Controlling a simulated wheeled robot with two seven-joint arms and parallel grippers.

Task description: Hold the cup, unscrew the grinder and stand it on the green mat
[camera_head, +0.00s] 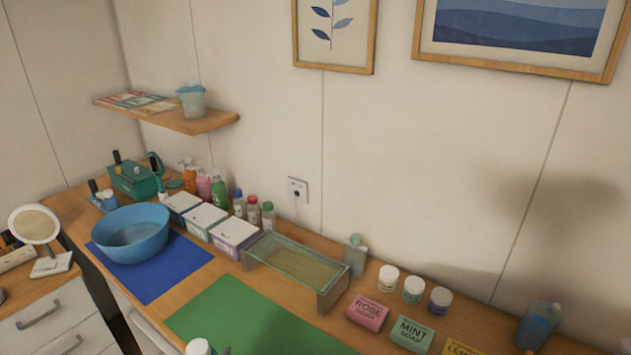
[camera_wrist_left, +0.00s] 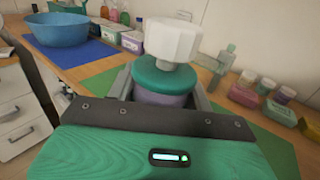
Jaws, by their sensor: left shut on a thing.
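In the left wrist view, my left gripper (camera_wrist_left: 162,98) is shut on a purple cup (camera_wrist_left: 158,98). A teal collar and a white faceted knob, which I take for the grinder (camera_wrist_left: 172,42), sit on top of the cup, roughly upright. In the head view only the white top of the grinder (camera_head: 198,347) shows at the bottom edge, with a sliver of my gripper beside it. The cup's lower part is hidden by my gripper. The green mat (camera_head: 245,318) lies bare on the counter; part also shows in the left wrist view (camera_wrist_left: 283,152). My right gripper is out of view.
A blue bowl (camera_head: 130,235) stands on a blue mat (camera_head: 165,275) to the left. A glass-sided tray (camera_head: 290,262) stands behind the green mat. Soap boxes (camera_head: 367,312), jars (camera_head: 388,278) and a bottle (camera_head: 538,325) line the right. The green mat's visible surface is clear.

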